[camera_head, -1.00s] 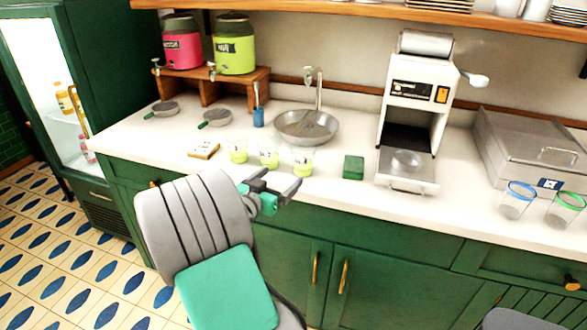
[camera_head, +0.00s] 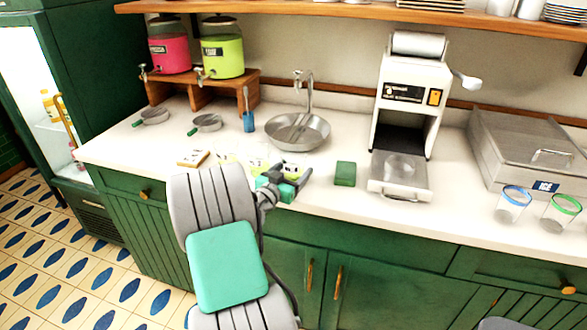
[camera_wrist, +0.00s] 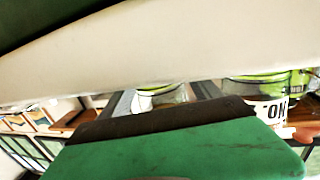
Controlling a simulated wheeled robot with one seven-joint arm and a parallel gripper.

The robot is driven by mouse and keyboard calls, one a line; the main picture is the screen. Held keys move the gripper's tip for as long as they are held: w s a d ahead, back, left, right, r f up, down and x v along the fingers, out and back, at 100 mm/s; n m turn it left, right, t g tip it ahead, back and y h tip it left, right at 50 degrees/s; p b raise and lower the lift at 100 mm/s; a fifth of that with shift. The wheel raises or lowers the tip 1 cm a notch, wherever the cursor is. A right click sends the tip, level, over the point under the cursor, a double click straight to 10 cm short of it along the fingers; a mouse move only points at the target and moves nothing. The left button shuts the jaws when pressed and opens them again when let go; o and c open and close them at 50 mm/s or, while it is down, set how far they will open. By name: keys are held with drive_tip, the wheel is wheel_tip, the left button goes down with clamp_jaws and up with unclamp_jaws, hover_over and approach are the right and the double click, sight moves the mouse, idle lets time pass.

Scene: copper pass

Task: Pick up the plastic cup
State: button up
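In the wrist view a clear cup (camera_wrist: 160,97) with a yellow-green part shows between the two fingers, beyond my green gripper body. I cannot tell whether the fingers touch it. Two empty clear cups, one blue-rimmed (camera_head: 513,205) and one green-rimmed (camera_head: 561,212), stand far right.
A green block (camera_head: 345,174) sits right of the cups, beside a white machine (camera_head: 408,95). A flat card or box (camera_head: 193,158) lies to the left. A sink bowl (camera_head: 297,132) is behind. Pink (camera_head: 170,55) and lime (camera_head: 222,58) dispensers stand on a wooden stand.

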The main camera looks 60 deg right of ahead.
sight(299, 157)
drive_tip(key=shift+d+f, duration=0.1)
drive_tip(key=shift+c, duration=0.8)
drive_tip(key=c, duration=0.9)
drive_tip(key=shift+c, duration=0.3)
drive_tip(key=shift+r, duration=0.25)
drive_tip(key=shift+r, duration=1.35)
drive_tip(key=s+a+r+b, duration=0.1)
drive_tip(key=s+a+r, duration=0.2)
drive_tip(key=a+r, duration=0.2)
drive_tip(key=s+a+r, duration=0.3)
drive_tip(key=a+r, duration=0.2)
drive_tip(key=a, duration=0.3)
drive_tip(key=shift+b, duration=0.4)
